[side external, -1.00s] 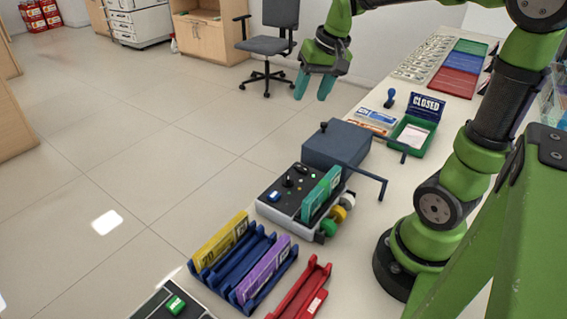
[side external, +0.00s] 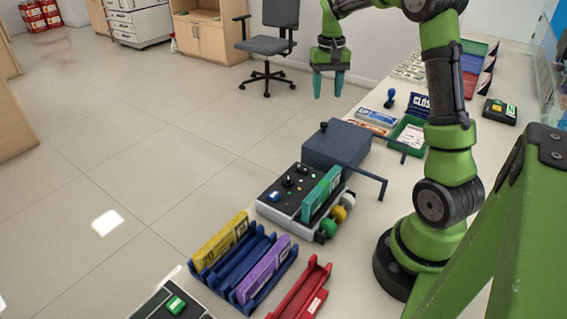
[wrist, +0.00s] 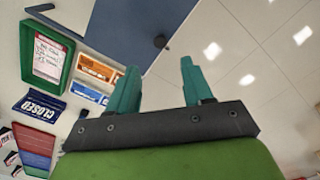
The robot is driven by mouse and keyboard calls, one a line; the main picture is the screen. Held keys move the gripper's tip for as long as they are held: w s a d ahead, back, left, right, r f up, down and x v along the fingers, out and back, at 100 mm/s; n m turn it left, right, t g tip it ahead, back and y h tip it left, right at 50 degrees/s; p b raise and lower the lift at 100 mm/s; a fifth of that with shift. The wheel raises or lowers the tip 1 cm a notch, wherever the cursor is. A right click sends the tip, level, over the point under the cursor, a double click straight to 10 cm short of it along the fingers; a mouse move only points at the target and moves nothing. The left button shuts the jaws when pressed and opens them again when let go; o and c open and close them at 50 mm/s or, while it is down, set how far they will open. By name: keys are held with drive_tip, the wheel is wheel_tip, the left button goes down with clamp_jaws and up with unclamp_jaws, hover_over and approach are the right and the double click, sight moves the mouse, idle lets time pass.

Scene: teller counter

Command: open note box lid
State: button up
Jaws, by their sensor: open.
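The note box (side external: 337,148) is a blue-grey box on the counter with its lid down. A small dark knob (side external: 323,126) stands at the lid's left edge in the side view. Dark bent bars (side external: 383,184) reach out on the box's right side. In the wrist view the blue lid (wrist: 130,25) fills the top middle, with the knob (wrist: 160,41) at its edge. My gripper (side external: 328,88) is open and empty, fingers pointing down, above and beyond the box. Its teal fingers (wrist: 158,85) also show in the wrist view, apart from the knob.
A green tray (side external: 398,140), a CLOSED sign (side external: 420,104), a blue-handled stamp (side external: 389,98) and note packs (side external: 376,118) lie beyond the box. A control panel with knobs (side external: 288,195) stands in front of it. Nearer are a blue rack (side external: 230,262) and red rack (side external: 300,292).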

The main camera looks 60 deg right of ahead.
sight(325, 123)
wheel_tip(325, 123, down, 10)
drive_tip(key=shift+r, duration=0.2)
drive_tip(key=shift+c, duration=0.3)
clamp_jaws()
drive_tip(key=shift+s, duration=0.1)
